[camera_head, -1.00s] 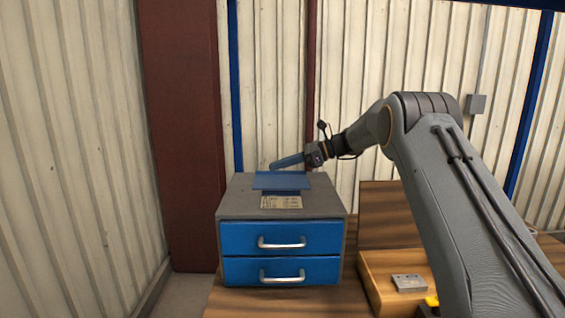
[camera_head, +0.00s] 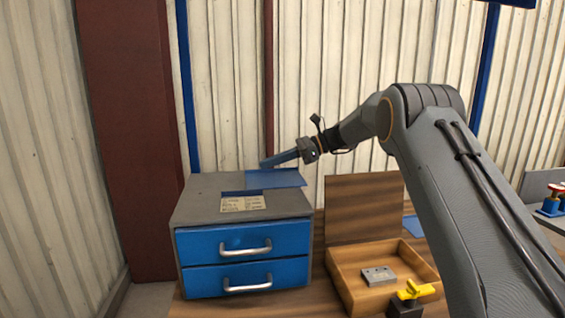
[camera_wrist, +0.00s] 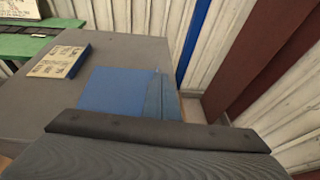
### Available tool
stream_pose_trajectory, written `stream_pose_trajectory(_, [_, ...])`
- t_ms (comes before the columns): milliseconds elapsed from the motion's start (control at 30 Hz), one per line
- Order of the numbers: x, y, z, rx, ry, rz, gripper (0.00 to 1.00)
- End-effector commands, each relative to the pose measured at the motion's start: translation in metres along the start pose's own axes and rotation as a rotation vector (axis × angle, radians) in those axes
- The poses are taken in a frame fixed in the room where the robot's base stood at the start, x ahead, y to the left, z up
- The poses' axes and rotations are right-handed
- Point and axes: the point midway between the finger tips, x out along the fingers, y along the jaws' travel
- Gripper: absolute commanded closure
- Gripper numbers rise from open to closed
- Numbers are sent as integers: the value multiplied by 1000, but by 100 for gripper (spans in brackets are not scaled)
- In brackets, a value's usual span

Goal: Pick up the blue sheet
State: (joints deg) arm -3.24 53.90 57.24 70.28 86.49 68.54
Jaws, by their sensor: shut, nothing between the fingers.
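The blue sheet (camera_head: 275,179) is a thin flat rectangle at the right part of the grey cabinet's top, its right end near or past the edge. I cannot tell whether it touches the top everywhere. In the wrist view the sheet (camera_wrist: 112,90) shows as a plain blue patch left of my fingers. My gripper (camera_head: 266,164) has blue-grey fingers, shut and slanting down over the sheet's far edge. In the wrist view my gripper (camera_wrist: 157,74) is beside the sheet's right edge; whether they touch is unclear.
The grey cabinet (camera_head: 195,203) has two shut blue drawers and a printed card (camera_head: 243,203) on top. To the right are an open wooden box (camera_head: 347,283) holding a grey block (camera_head: 378,275), and a yellow-handled item (camera_head: 415,290). A corrugated wall stands close behind.

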Motion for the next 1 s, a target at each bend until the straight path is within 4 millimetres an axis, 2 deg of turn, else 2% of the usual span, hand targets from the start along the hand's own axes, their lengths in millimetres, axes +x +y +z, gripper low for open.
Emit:
stream_pose_trajectory(33, [6,3,-13,12,13,14,100])
stream_pose_trajectory(467, [9,5,-11,9,13,23,100])
stream_pose_trajectory(900, [4,5,8,7,10,23,100])
stream_pose_trajectory(1000, [-10,3,2,4,10,19,100])
